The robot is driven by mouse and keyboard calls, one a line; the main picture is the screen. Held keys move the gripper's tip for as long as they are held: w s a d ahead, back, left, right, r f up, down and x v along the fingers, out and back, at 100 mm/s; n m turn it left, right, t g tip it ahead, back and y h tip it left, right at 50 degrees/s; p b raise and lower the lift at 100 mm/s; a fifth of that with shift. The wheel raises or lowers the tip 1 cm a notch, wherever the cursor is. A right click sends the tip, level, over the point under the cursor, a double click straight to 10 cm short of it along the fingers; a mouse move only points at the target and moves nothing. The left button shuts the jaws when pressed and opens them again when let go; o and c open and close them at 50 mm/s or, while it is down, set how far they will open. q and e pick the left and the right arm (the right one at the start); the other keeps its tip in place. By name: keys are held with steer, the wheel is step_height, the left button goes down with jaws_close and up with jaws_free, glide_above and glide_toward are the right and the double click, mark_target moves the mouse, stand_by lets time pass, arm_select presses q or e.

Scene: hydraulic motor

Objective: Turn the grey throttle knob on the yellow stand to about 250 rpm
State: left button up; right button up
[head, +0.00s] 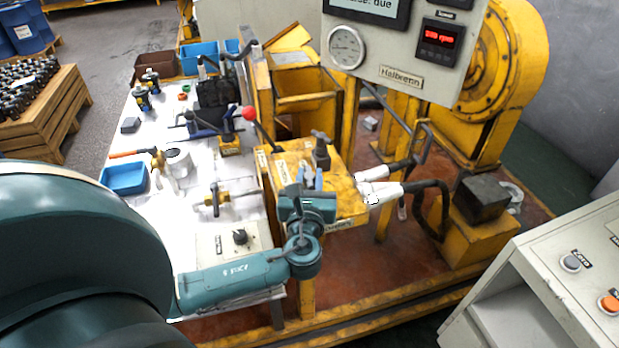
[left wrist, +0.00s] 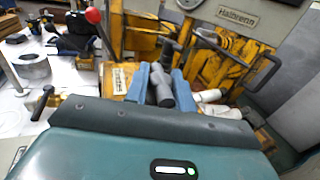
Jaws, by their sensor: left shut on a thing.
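The yellow stand (head: 345,203) is in the middle of the head view. My left gripper (head: 309,178) is over its top, with two blue fingers. In the left wrist view the fingers (left wrist: 160,80) are shut on a dark grey part between them, which appears to be the grey throttle knob (left wrist: 161,93). The fingers hide part of it, and its pointer and scale cannot be made out. The red display (head: 439,35) on the panel seems to read about 200 rpm, but its digits are blurred. My right gripper is not in view.
A red-ball lever (head: 249,113) and a dark T-shaped fitting (head: 321,150) rise from the stand near my gripper. White-sleeved hose ends (head: 383,187) sit to its right. The white bench (head: 215,180) at left holds tools, parts and a blue bin (head: 124,178).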

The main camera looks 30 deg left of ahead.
arm_select(q)
steer(key=o, duration=1)
steer(key=shift+o, duration=0.2)
steer(key=b+v, duration=0.2)
steer(key=v, duration=1.1)
